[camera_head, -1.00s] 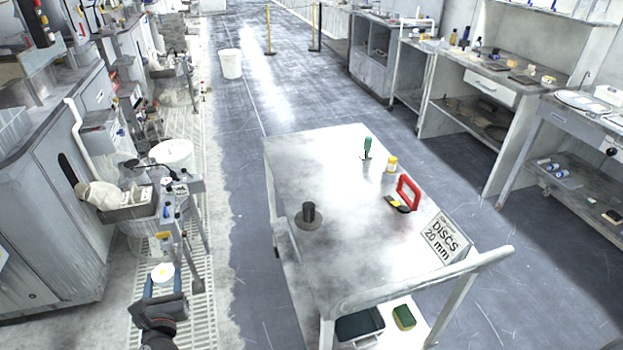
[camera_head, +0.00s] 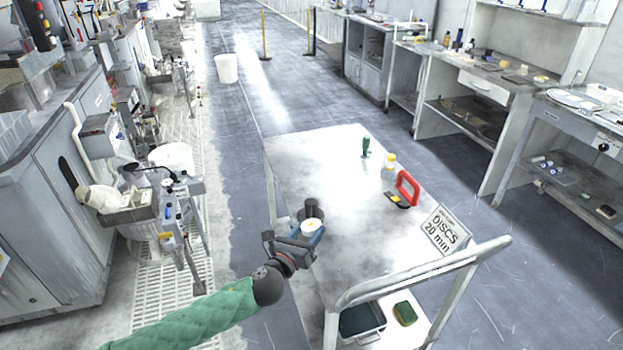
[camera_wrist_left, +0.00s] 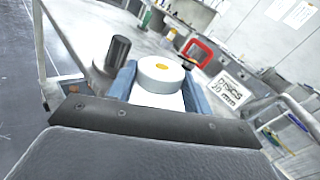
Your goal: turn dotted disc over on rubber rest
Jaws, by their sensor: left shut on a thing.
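The dotted disc (camera_head: 308,225) is thick and white, with a yellow dot on the face I see. My left gripper (camera_head: 310,236) is shut on it. In the wrist view the disc (camera_wrist_left: 160,80) sits between the two blue fingers, dotted face showing. The rubber rest (camera_head: 311,208) is a dark upright post on a round base, near the left edge of the trolley top. The gripper is just in front of it and partly hides it in the head view. In the wrist view the rest (camera_wrist_left: 117,54) stands left of the disc, apart from it. My right gripper is not in view.
The trolley's rail (camera_head: 430,272) rises at the front right. The top's middle is clear.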

